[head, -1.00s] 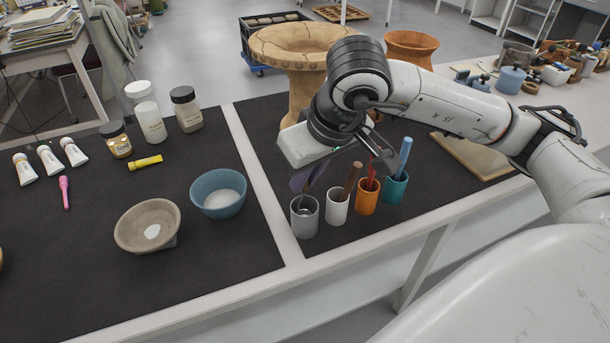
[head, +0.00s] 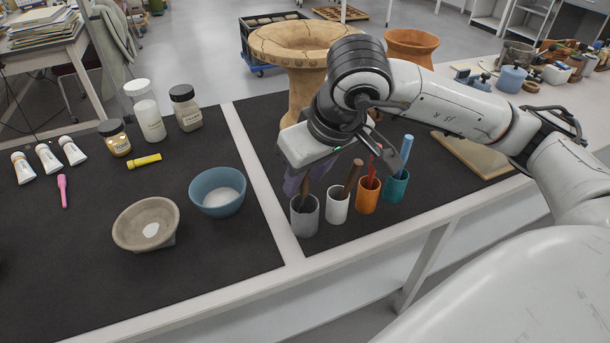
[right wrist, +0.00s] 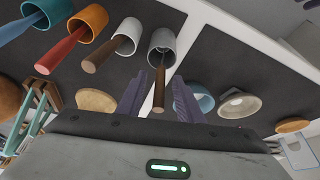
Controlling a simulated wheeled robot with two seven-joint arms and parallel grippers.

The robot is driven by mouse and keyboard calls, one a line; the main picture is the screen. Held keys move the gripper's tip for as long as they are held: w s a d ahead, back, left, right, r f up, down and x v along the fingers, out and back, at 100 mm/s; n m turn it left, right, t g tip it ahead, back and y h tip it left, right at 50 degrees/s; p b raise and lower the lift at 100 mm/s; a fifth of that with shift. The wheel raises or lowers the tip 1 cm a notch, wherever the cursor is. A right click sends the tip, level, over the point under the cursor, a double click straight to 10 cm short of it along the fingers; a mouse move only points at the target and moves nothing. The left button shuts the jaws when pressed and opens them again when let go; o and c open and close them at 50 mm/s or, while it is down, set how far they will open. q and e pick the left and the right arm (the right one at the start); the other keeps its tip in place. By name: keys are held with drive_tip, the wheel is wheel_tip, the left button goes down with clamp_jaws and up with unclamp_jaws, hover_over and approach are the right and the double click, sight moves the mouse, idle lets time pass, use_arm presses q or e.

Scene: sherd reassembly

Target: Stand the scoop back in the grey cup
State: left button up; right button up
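The grey cup (head: 305,216) stands upright on the dark mat, leftmost in the row of cups. The scoop's dark brown handle (head: 305,188) rises out of it; the lower end is hidden inside the cup. In the right wrist view the handle (right wrist: 159,88) stands out of the grey cup (right wrist: 163,40) toward the camera. My right gripper (head: 296,184) is just above the cup. Its two purple fingers (right wrist: 159,100) are apart, one on each side of the handle, with visible gaps. My left gripper is not in view.
Close to the right stand a white cup (head: 337,207), an orange cup (head: 367,198) and a teal cup (head: 396,188), each holding a tool. A blue bowl (head: 218,188) and a beige bowl (head: 146,222) stand left. A large clay vessel (head: 300,85) is behind my arm.

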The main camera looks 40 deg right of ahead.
drive_tip(key=p+v, duration=0.1)
drive_tip(key=v, duration=0.9)
idle(0.4)
